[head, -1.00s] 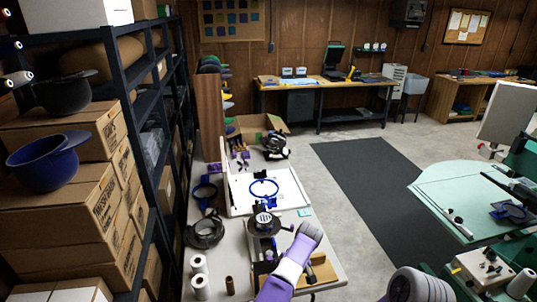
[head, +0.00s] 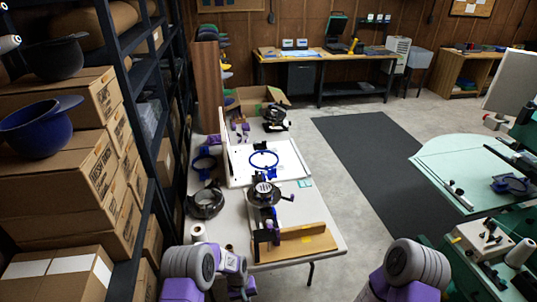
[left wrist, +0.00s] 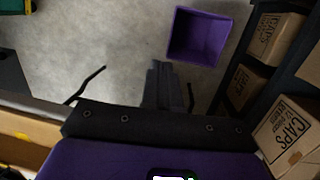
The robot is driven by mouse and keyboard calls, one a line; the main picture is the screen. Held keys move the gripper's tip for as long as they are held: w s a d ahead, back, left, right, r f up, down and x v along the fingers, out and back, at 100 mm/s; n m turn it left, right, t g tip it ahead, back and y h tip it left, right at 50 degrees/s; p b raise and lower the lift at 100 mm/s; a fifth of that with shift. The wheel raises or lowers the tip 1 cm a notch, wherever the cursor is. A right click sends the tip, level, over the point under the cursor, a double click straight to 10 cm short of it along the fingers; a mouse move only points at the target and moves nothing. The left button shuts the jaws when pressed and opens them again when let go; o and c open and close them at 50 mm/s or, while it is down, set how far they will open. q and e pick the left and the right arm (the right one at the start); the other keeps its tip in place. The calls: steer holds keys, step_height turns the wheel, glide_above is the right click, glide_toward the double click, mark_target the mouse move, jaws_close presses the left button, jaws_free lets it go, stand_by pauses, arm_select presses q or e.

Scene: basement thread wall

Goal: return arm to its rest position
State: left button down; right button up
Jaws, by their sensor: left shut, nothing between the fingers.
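My left arm (head: 190,266) is folded back at the bottom of the head view, beside the near left corner of the work table. Its fingers cannot be made out clearly there. In the left wrist view my left gripper (left wrist: 165,75) is shut and empty, its dark fingers together above the grey floor. A purple bin (left wrist: 200,36) stands on the floor just beyond and to the right of the fingertips. My right arm (head: 415,264) shows only as a rounded grey and purple part at the bottom right; its gripper is out of view.
The work table (head: 320,215) holds a wooden board (head: 305,241), a hoop fixture (head: 264,160) and a white spool (head: 198,233). A shelf (head: 128,120) with cartons lines the left. Cartons (left wrist: 290,130) are also close at the right in the wrist view. A dark mat (head: 370,150) lies on open floor.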

arm_select(q)
steer(key=s+a+r+t+h+b, duration=0.1)
steer(key=s+t+h+b, duration=0.1)
steer(key=s, duration=1.9)
steer(key=shift+s+a+r+b, duration=0.15)
steer(key=shift+a+b, duration=0.2)
steer(key=shift+b, duration=0.05)
